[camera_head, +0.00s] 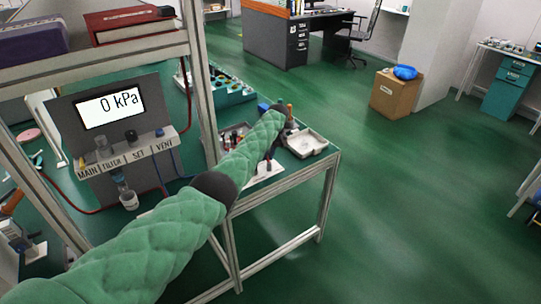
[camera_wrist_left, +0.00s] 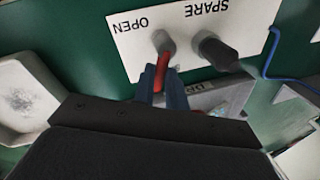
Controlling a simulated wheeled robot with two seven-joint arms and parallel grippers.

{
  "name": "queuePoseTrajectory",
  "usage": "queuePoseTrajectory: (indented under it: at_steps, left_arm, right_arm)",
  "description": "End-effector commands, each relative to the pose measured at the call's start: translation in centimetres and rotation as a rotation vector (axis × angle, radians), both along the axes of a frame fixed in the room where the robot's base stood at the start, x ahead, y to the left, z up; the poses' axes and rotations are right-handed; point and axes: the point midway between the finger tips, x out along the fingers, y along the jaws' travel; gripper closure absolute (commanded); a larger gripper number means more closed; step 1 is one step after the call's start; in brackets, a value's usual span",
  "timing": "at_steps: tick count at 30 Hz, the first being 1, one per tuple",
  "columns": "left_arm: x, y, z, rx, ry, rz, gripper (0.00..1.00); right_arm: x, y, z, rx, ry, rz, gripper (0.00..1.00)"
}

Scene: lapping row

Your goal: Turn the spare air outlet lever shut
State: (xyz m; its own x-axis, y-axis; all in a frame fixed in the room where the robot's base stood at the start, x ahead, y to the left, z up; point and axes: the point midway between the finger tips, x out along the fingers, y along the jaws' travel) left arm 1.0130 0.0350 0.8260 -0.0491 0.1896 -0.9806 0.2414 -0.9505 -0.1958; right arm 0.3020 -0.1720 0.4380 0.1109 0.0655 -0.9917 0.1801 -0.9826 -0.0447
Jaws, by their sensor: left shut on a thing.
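The spare air outlet's red lever (camera_wrist_left: 162,70) shows in the left wrist view, on a grey post in front of a white plate (camera_wrist_left: 130,50) marked SPARE and OPEN. The lettering is upside down there. My left gripper (camera_wrist_left: 164,82) is shut on the lever, one blue-grey finger on each side. Part of the lever is hidden between the fingers. A second, dark grey fitting (camera_wrist_left: 215,50) stands to the right on the same plate. In the head view my green-sleeved left arm reaches over the bench corner and covers most of this spot. My right gripper is not in view.
A pale tray (camera_head: 306,143) sits at the bench end; a tray (camera_wrist_left: 28,95) also shows in the wrist view. The gauge panel (camera_head: 105,112) reads 0 kPa. A frame post (camera_head: 200,80) stands left of my arm. A blue hose (camera_wrist_left: 270,50) runs right of the plate.

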Motion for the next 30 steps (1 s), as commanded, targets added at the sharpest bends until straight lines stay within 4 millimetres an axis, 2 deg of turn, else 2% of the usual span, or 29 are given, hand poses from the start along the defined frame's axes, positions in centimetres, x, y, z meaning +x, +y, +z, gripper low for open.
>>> queuePoseTrajectory:
  at_steps: [6,15,30]
  left_arm:
    - [-0.1,0.5,0.1,-0.001,0.0,0.176,1.0]
    - [-0.2,0.9,0.1,-0.002,-0.001,0.334,1.0]
    - [-0.2,1.1,0.2,-0.001,-0.003,0.396,1.0]
  right_arm:
    - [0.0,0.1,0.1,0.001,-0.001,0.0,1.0]
    - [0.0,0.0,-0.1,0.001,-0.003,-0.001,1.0]
    - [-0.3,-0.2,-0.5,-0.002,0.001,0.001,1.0]
